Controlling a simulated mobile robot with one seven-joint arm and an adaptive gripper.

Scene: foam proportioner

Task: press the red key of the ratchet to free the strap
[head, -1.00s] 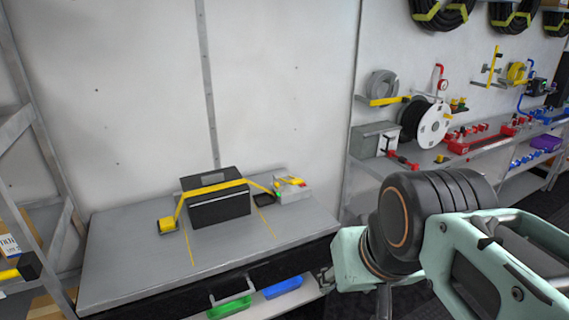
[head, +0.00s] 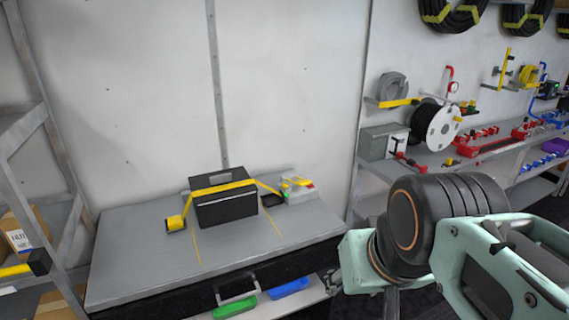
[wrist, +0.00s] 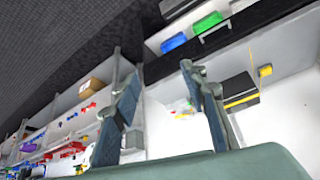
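The black box (head: 228,208) stands on the grey bench top (head: 130,255). A yellow strap (head: 222,187) runs over it, from a yellow block (head: 175,223) on its left to the ratchet (head: 298,190) on its right. The ratchet looks grey and yellow, with a small red part on it, too small to make out clearly. In the wrist view, my gripper (wrist: 160,72) has its two fingers apart with nothing held between them. The box (wrist: 238,88) and strap lie beyond the right finger there. The fingertips are far from the ratchet and not clearly visible in the head view.
A dark tray (head: 271,199) lies between box and ratchet. Green (head: 234,307) and blue (head: 287,288) bins sit below the bench. A metal rack (head: 30,130) stands at left. Shelves at right hold a hose reel (head: 436,128) and red fittings. The bench front is clear.

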